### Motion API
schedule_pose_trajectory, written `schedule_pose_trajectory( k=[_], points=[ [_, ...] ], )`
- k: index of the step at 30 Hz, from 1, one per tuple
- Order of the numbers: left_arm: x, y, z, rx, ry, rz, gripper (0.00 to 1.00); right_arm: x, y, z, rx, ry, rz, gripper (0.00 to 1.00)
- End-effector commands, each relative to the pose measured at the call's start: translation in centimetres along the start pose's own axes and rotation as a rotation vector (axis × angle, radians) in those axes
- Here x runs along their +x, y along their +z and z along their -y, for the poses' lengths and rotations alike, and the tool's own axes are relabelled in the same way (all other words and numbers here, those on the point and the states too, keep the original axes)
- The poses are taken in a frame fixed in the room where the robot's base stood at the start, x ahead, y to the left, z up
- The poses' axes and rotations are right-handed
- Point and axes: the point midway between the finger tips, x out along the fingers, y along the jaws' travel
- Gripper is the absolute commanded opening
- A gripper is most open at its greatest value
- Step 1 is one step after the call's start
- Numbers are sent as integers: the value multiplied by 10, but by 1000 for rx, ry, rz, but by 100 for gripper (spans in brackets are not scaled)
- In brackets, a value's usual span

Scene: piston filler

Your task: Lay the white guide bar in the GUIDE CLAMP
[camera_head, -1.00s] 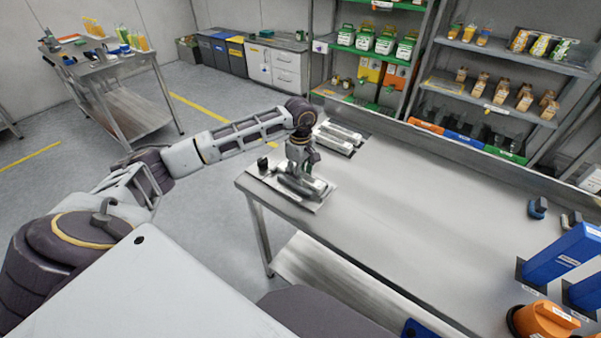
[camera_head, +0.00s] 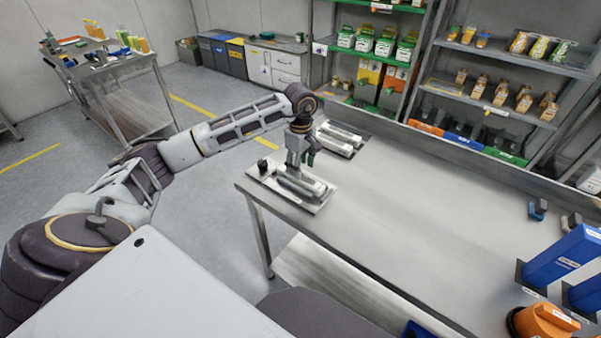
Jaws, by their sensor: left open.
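My left gripper (camera_head: 304,163) points down over the near left corner of the steel table and is open. Just below it, a metal plate fixture (camera_head: 318,207), apparently the guide clamp, sits at that corner. A pale, whitish bar (camera_head: 312,184) lies on this fixture, just under and beside the fingers. It is too small to tell how exactly it sits in the fixture. Behind the gripper, pale bars (camera_head: 343,134) lie side by side on a dark holder. My right gripper is not in view.
A dark knob (camera_head: 262,164) stands on the fixture's left end. The middle of the steel table (camera_head: 430,205) is clear. Blue blocks (camera_head: 562,252) and an orange round part (camera_head: 545,320) stand at the right. Shelves with bottles and bags (camera_head: 500,90) stand behind.

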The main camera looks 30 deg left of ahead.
Motion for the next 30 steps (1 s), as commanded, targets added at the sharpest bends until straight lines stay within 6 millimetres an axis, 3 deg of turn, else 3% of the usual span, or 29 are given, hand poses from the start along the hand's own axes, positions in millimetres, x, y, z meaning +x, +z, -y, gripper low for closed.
schedule_pose_trajectory(
  k=[15, 21, 30],
  points=[
    [-65, 0, 0, 0, 2, -1, 52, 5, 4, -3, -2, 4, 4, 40],
    [-78, 0, 0, 0, 0, 0, 52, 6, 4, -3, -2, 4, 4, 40],
    [-80, 0, 0, -1, 0, 0, 52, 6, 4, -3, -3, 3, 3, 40]
  ],
)
